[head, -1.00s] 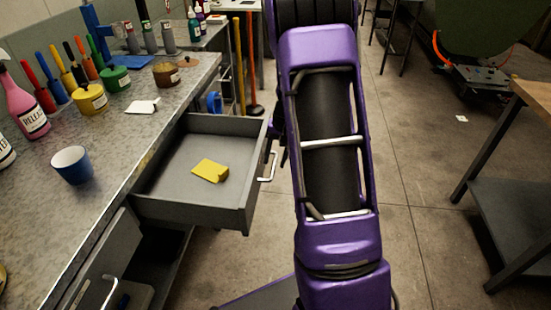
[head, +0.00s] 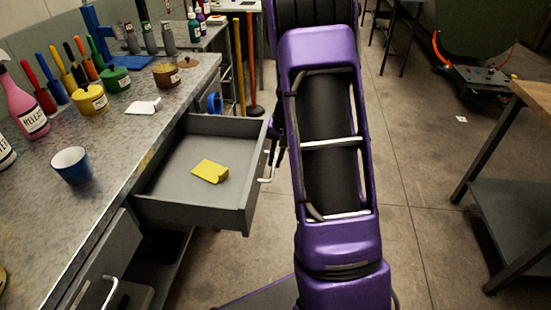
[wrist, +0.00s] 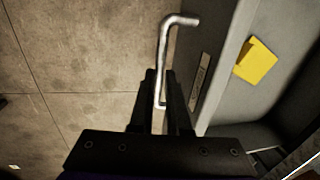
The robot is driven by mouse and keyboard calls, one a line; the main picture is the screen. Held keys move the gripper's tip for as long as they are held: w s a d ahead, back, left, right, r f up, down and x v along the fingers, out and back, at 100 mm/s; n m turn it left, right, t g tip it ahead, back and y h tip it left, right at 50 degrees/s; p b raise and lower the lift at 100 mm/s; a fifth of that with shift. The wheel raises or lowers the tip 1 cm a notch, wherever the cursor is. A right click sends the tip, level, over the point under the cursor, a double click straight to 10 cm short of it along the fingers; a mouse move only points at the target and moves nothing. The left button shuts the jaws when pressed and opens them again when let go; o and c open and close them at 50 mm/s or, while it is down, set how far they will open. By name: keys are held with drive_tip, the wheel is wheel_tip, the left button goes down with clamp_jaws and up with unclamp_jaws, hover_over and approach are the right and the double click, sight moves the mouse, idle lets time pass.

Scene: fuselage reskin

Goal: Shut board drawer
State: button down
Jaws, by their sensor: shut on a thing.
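The board drawer (head: 240,193) is a grey drawer pulled well out from under the left workbench. A yellow piece (head: 210,171) lies on its floor, also visible in the wrist view (wrist: 256,62). The drawer's bent metal handle (head: 268,168) is on its front; in the wrist view the handle (wrist: 165,40) runs up from between my fingers. My gripper (wrist: 160,73) is shut on the near part of this handle, outside the drawer front. In the head view only a dark bit of the gripper (head: 279,140) shows beside my purple arm.
The workbench top (head: 120,165) holds a blue cup (head: 71,165), a pink spray bottle (head: 24,105), paint pots and a white cloth (head: 143,107). Another drawer with a handle (head: 110,292) sits nearer. A wooden-topped table (head: 535,98) stands at right. The floor between is clear.

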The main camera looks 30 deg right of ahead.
drive_tip(key=shift+a, duration=0.1)
idle(0.8)
drive_tip(key=w+a+p, duration=0.1)
drive_tip(key=w+a, duration=0.4)
drive_tip(key=a, duration=0.2)
drive_tip(key=w+a+p, duration=0.1)
drive_tip(key=w+a, duration=0.4)
drive_tip(key=a, duration=0.3)
drive_tip(key=w+a+p, duration=0.1)
drive_tip(key=w+a, duration=0.4)
drive_tip(key=a, duration=0.3)
drive_tip(key=shift+w+r, duration=0.1)
drive_tip(key=shift+w, duration=0.25)
drive_tip(key=shift+a, duration=0.15)
drive_tip(key=c, duration=0.9)
unclamp_jaws()
drive_tip(key=d+r, duration=0.1)
drive_tip(key=r, duration=0.4)
drive_tip(key=s+d+r+p, duration=0.1)
drive_tip(key=r, duration=0.5)
drive_tip(key=r+p, duration=0.1)
drive_tip(key=r, duration=0.5)
drive_tip(key=shift+s+d, duration=0.4)
